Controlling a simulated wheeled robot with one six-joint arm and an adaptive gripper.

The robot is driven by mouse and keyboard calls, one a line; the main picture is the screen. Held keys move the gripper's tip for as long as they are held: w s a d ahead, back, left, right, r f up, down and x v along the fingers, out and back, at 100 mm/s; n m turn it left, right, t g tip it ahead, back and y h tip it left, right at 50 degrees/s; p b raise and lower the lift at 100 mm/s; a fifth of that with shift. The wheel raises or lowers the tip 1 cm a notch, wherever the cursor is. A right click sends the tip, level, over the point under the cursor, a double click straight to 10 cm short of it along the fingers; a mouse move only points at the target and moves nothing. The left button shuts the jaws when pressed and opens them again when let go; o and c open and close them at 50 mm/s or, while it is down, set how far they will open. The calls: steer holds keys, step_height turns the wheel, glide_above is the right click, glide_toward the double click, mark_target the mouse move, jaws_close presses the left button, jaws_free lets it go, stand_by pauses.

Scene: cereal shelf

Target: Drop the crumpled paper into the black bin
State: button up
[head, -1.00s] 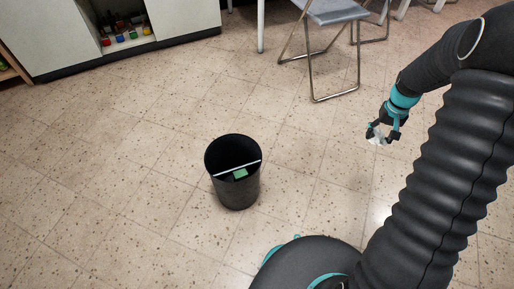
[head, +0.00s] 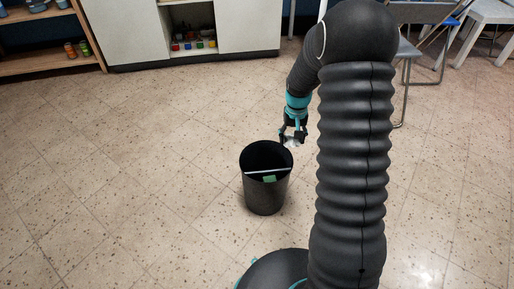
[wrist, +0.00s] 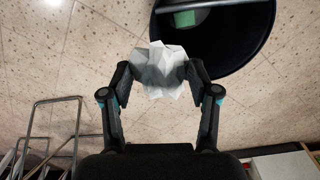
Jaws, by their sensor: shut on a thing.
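The crumpled paper (wrist: 159,70) is a white faceted ball held between the fingertips of my gripper (wrist: 160,76) in the wrist view. In the head view my gripper (head: 292,136) is shut on the paper (head: 291,142), which shows only as a small pale patch. The black bin (head: 265,194) stands upright on the floor, open at the top. My gripper is close to its upper right rim in the head view. In the wrist view the bin (wrist: 262,30) lies beyond the paper to the upper right. A light stick and a green thing (head: 269,179) are inside the bin.
A white cabinet (head: 122,35) with small coloured items stands at the back, with a wooden shelf (head: 55,68) at left. A folding chair (head: 405,55) is at the back right. The tiled floor left of the bin is clear.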

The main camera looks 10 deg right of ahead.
steer(key=w+a+f+m+b, duration=0.1)
steer(key=a+f+m+b, duration=0.5)
steer(key=m, duration=0.9)
step_height(320, 180, down, 4)
steer(key=shift+w+a+f+m+b, duration=0.1)
steer(key=shift+w+a+m+b, duration=0.25)
steer(key=shift+b, duration=0.9)
steer(key=shift+s, duration=0.1)
steer(key=o, duration=0.8)
step_height(320, 180, up, 12)
